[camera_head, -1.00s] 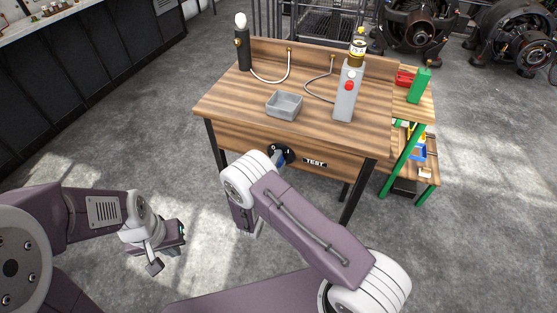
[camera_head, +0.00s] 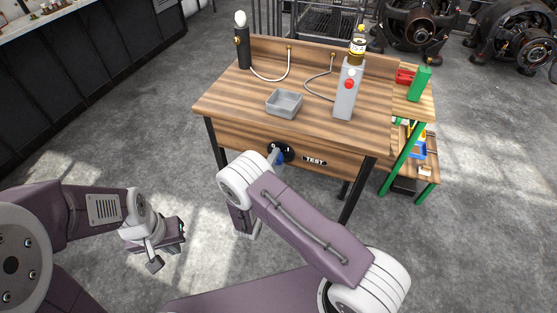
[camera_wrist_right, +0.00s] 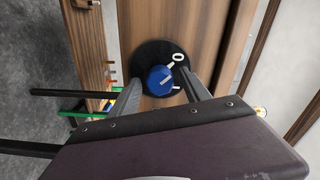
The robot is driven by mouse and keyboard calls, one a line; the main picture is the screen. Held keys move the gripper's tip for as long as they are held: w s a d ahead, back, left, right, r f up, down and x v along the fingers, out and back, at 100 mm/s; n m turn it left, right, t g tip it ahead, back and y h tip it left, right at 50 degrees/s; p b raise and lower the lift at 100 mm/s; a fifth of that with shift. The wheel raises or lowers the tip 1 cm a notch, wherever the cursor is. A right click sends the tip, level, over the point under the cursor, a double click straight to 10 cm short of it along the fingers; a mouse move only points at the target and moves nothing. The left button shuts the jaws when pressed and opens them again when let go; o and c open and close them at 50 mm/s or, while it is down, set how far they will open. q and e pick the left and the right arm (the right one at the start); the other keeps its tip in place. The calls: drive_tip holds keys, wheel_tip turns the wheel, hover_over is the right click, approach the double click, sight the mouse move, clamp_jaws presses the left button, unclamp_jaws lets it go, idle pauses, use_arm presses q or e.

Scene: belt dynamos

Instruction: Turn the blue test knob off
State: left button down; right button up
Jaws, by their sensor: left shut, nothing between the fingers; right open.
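The blue test knob (camera_head: 281,157) sits on a round black plate (camera_wrist_right: 149,53) on the table's wooden front, left of the TEST label (camera_head: 314,162). In the right wrist view the knob (camera_wrist_right: 160,80) faces the camera, with white 0 and I marks on the plate beside it. My right gripper (camera_wrist_right: 161,77) is open, its two fingers on either side of the knob; I cannot tell if they touch it. In the head view its body is partly hidden by my forearm. My left gripper (camera_head: 166,243) is shut and empty, low at the left, away from the table.
On the wooden table (camera_head: 235,100) stand a grey tray (camera_head: 284,104), a grey post with a red button (camera_head: 348,90) and a black post with a white bulb (camera_head: 242,45). A side shelf with a green block (camera_head: 420,84) stands at right. Floor at left is clear.

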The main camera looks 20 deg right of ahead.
drive_tip(key=v, duration=0.8)
